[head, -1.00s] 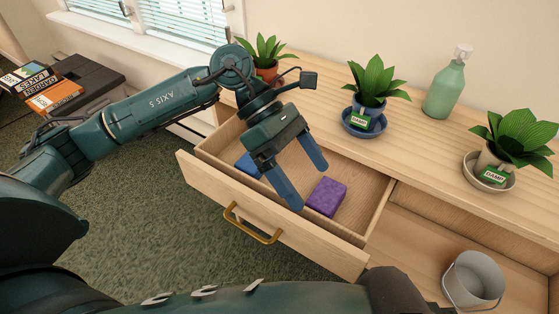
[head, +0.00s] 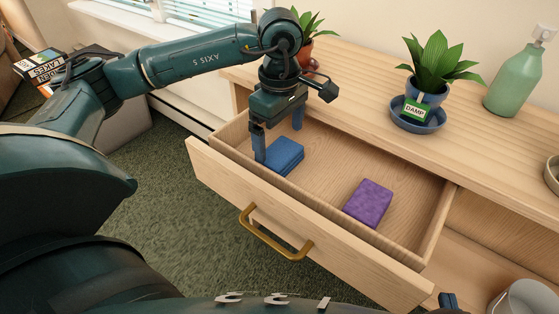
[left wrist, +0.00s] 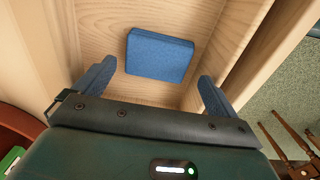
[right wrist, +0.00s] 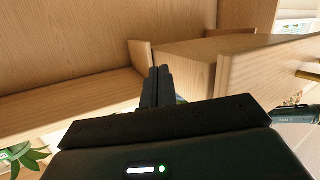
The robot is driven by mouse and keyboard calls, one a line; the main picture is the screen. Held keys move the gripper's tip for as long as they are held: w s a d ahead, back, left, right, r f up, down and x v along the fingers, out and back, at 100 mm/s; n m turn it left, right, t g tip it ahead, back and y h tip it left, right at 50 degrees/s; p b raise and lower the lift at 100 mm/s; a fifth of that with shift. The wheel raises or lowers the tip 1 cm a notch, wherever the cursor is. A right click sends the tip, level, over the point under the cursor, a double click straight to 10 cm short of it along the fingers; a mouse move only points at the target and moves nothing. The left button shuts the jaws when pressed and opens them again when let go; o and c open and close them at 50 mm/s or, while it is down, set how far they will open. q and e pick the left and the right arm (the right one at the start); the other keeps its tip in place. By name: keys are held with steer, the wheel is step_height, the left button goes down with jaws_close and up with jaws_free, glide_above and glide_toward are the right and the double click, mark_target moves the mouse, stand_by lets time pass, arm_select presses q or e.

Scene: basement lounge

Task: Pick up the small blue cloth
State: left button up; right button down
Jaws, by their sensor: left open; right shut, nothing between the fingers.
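The small blue cloth (head: 284,154) lies folded in the left part of the open drawer (head: 322,246). It also shows in the left wrist view (left wrist: 159,55), ahead of and between the fingertips. My left gripper (head: 279,143) is open above the drawer at the cloth, its fingers pointing down. In the left wrist view the fingers (left wrist: 154,88) stand apart with nothing between them, and the cloth lies beyond them. My right gripper is shut and empty in the right wrist view (right wrist: 158,72), near the wooden cabinet. Only a small dark tip of it (head: 447,300) shows at the bottom of the head view.
A purple folded cloth or sponge (head: 369,203) lies to the right in the drawer. On the dresser top (head: 372,104) stand a potted plant with a DAMP tag (head: 416,110) and a green bottle (head: 515,80). A grey bucket (head: 522,298) is at lower right.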

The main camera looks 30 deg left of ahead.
mark_target(279, 153)
arm_select(q)
step_height(279, 153, down, 6)
steer(key=shift+a+r+b, duration=0.1)
steer(key=shift+b, duration=0.65)
arm_select(e)
steer(key=shift+w+a+r+t+y, duration=0.15)
steer(key=shift+a+t+y, duration=0.1)
steer(key=shift+t+y, duration=0.2)
arm_select(q)
steer(key=c, duration=0.6)
